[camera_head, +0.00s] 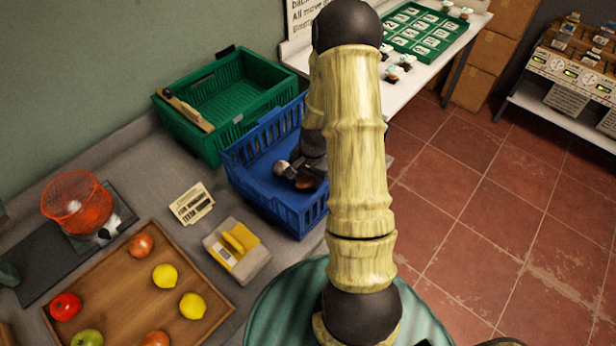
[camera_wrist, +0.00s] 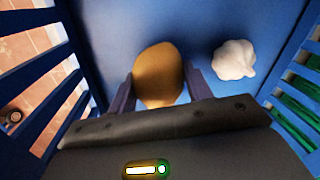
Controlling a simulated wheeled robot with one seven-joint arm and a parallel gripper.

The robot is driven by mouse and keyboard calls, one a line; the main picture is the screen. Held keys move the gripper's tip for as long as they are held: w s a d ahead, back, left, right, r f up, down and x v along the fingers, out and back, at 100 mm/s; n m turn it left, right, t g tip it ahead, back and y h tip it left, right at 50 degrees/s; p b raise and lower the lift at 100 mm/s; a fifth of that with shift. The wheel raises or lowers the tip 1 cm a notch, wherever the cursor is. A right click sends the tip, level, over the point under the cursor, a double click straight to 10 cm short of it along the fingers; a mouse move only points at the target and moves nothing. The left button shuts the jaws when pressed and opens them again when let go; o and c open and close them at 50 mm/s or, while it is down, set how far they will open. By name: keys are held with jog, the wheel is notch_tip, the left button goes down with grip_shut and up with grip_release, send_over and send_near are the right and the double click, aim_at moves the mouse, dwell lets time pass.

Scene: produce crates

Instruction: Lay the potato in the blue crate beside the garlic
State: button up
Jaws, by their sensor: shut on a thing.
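The blue crate (camera_head: 247,160) stands on the counter against the green crate, and its slatted walls also surround the wrist view (camera_wrist: 40,85). My gripper (camera_wrist: 160,88) is down inside it, shut on the potato (camera_wrist: 157,68), with a finger on each side. The potato is tan and rounded, low over the crate floor; I cannot tell whether it touches it. The white garlic (camera_wrist: 234,59) lies on the blue floor just right of my right finger in the wrist view, with a small gap from the potato. In the head view my arm hides part of the crate.
A green crate (camera_head: 185,127) with a wooden-handled tool on its rim stands behind. Bare crate floor shows above the potato in the wrist view.

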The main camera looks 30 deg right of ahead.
jog(key=shift+f, duration=0.4)
dwell(0.3)
jog(key=o, duration=1.1)
jog(key=shift+c, duration=1)
jog(key=shift+r, duration=0.1)
notch_tip(320, 180, up, 17)
jog(key=p, duration=1.2)
dwell(1.0)
